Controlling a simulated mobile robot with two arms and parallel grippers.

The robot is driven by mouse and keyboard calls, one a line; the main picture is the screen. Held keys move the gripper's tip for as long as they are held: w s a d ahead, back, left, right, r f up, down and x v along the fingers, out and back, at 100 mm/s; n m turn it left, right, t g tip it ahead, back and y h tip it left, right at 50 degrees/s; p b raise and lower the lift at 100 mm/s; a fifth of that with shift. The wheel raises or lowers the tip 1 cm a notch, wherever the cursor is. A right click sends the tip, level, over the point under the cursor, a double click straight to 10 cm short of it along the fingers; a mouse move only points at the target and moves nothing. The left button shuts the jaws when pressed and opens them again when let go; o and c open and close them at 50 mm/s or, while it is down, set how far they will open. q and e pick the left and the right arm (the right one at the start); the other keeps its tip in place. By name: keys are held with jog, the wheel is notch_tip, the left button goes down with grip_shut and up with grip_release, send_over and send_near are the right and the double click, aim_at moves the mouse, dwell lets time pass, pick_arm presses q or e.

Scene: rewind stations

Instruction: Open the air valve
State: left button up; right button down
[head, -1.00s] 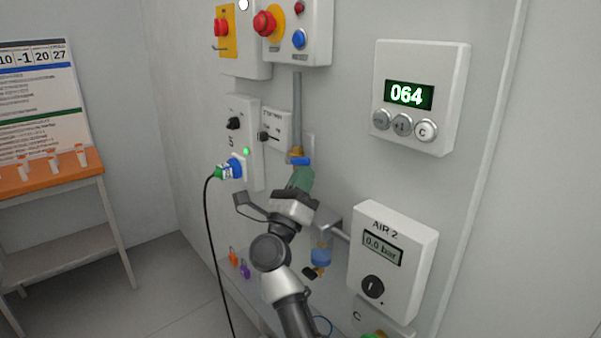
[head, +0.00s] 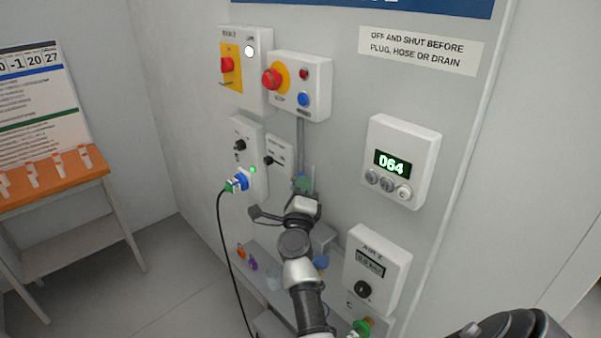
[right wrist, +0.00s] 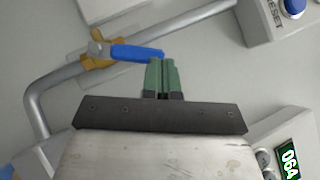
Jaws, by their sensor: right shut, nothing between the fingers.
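The air valve has a brass body (right wrist: 98,52) on a grey pipe and a blue lever (right wrist: 135,52), clear in the right wrist view. The lever points away from the pipe's line at a slant. My right gripper (right wrist: 161,75) has its green fingers shut together and empty, their tips close to the lever's free end. Whether they touch it I cannot tell. In the head view my right gripper (head: 303,184) is in front of the pipe (head: 300,140) and hides most of the valve. My left gripper is not in view.
The AIR 2 box (head: 377,268) with a display and black knob is right of my arm. The 064 counter box (head: 402,160) is above it. A stop box (head: 299,85) is above the pipe.

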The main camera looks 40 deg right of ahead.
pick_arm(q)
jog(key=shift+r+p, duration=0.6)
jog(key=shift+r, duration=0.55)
pick_arm(e)
jog(key=shift+w+r, duration=0.55)
jog(key=shift+w, duration=0.15)
jog(key=shift+w+r, duration=0.5)
jog(key=shift+w, duration=0.2)
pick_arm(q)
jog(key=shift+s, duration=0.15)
pick_arm(e)
jog(key=shift+a, duration=0.1)
